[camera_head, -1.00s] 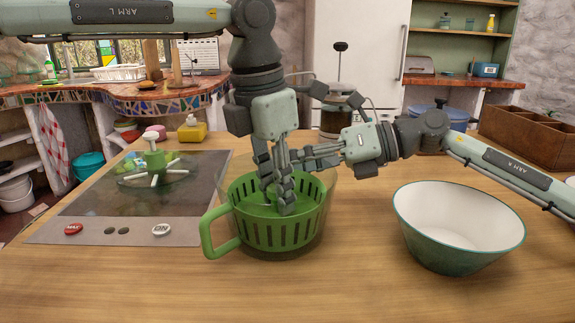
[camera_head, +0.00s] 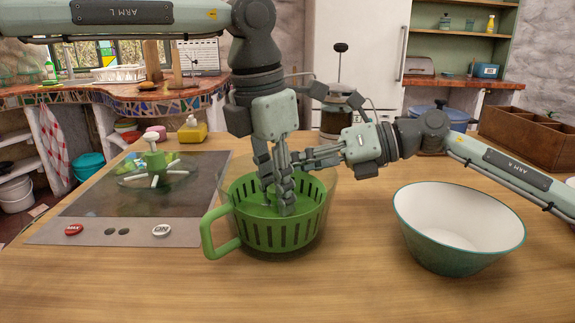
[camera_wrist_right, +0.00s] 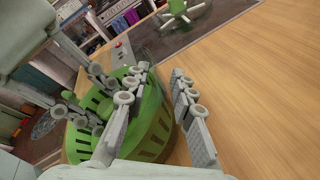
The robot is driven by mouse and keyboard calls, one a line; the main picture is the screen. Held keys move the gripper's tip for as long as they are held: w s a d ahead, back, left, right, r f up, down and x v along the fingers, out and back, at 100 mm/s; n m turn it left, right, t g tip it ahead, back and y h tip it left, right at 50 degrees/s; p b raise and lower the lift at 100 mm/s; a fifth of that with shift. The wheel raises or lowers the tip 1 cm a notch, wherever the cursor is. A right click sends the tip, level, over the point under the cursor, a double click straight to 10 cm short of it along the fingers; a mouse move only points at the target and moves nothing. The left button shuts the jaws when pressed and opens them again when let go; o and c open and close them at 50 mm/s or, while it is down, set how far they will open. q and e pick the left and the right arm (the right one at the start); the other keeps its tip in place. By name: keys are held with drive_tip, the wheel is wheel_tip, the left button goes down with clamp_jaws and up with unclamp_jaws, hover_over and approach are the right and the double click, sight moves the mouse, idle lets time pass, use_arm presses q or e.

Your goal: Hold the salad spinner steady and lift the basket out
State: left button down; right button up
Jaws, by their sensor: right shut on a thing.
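The salad spinner stands upright on the wooden counter. Its clear bowl (camera_head: 331,182) has a green handle (camera_head: 207,236) at the front left. The green slotted basket (camera_head: 285,236) sits inside the bowl; it also shows in the right wrist view (camera_wrist_right: 158,135). My left gripper (camera_head: 277,203) points down into the basket; whether its fingers grip anything there is hidden. My right gripper (camera_head: 305,160) comes in from the right and is shut on the bowl's far right wall. In the right wrist view its fingers (camera_wrist_right: 160,115) straddle that wall.
The spinner lid (camera_head: 157,175) with its crank lies on the dark cooktop (camera_head: 95,203) at left. A green and white bowl (camera_head: 455,245) stands at right. Behind are a French press (camera_head: 338,115) and a wooden crate (camera_head: 528,135). The counter's front is clear.

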use_arm(q)
drive_tip(key=shift+r, duration=0.1)
use_arm(e)
drive_tip(key=shift+f, duration=0.2)
use_arm(q)
drive_tip(key=shift+d+r, duration=0.1)
drive_tip(key=shift+r, duration=2.35)
use_arm(e)
drive_tip(key=shift+f, duration=0.15)
use_arm(q)
drive_tip(key=shift+s+r, duration=0.1)
drive_tip(key=shift+r, duration=1.6)
use_arm(e)
drive_tip(key=o, duration=0.3)
drive_tip(key=shift+w+d, duration=0.1)
use_arm(q)
drive_tip(key=shift+r, duration=0.7)
use_arm(e)
drive_tip(key=c, duration=0.3)
drive_tip(key=shift+r, duration=0.2)
use_arm(q)
wheel_tip(320, 180, up, 3)
drive_tip(key=shift+r, duration=0.1)
drive_tip(key=shift+f, duration=0.2)
use_arm(e)
drive_tip(key=shift+r, duration=0.1)
use_arm(q)
drive_tip(key=c, duration=1.8)
unclamp_jaws()
